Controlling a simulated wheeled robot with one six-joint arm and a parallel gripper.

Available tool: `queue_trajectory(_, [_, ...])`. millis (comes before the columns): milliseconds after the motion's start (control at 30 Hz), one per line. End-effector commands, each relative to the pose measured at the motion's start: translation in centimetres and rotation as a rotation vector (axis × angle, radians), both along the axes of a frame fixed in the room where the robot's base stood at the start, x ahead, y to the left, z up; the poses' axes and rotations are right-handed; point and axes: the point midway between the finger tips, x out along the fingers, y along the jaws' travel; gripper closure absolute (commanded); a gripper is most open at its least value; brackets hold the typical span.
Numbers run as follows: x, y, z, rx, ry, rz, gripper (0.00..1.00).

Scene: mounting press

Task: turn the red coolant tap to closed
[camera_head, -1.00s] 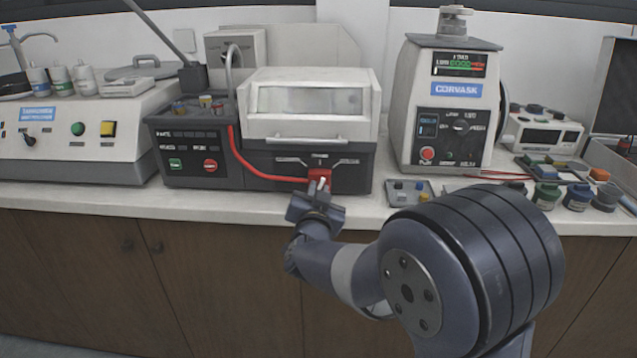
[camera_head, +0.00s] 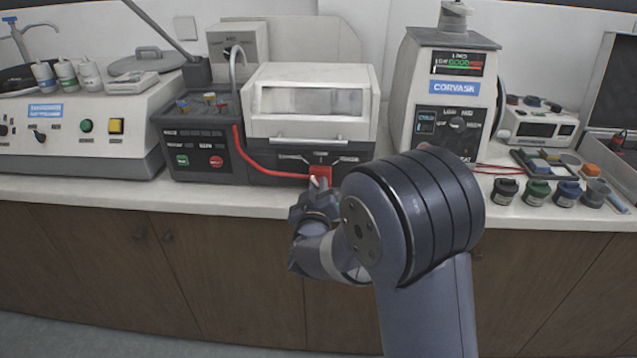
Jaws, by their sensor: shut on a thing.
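The red coolant tap (camera_head: 321,170) sits low on the front of the white-lidded machine (camera_head: 310,108), at the end of a red hose (camera_head: 245,158). Tick marks and small labels are printed on the dark panel just above it. My gripper (camera_head: 319,184) is at the tap from the front and is shut on it. My own wrist and arm hide part of the gripper and the bench edge. The exact angle of the tap's handle is too small to tell.
The mounting press marked CORVASK (camera_head: 447,95) stands to the right, partly behind my arm. Several small jars (camera_head: 537,192) stand right of it. The bench front (camera_head: 235,200) is clear left of my gripper.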

Motion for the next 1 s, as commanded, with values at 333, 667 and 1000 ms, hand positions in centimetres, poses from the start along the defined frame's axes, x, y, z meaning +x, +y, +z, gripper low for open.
queue_trajectory(333, [0.03, 0.08, 0.14, -0.179, 0.004, 0.000, 1.00])
queue_trajectory(667, [0.03, 0.10, 0.02, -0.227, 0.006, 0.001, 1.00])
queue_trajectory(1000, [0.03, 0.10, 0.02, -0.227, 0.006, 0.001, 0.82])
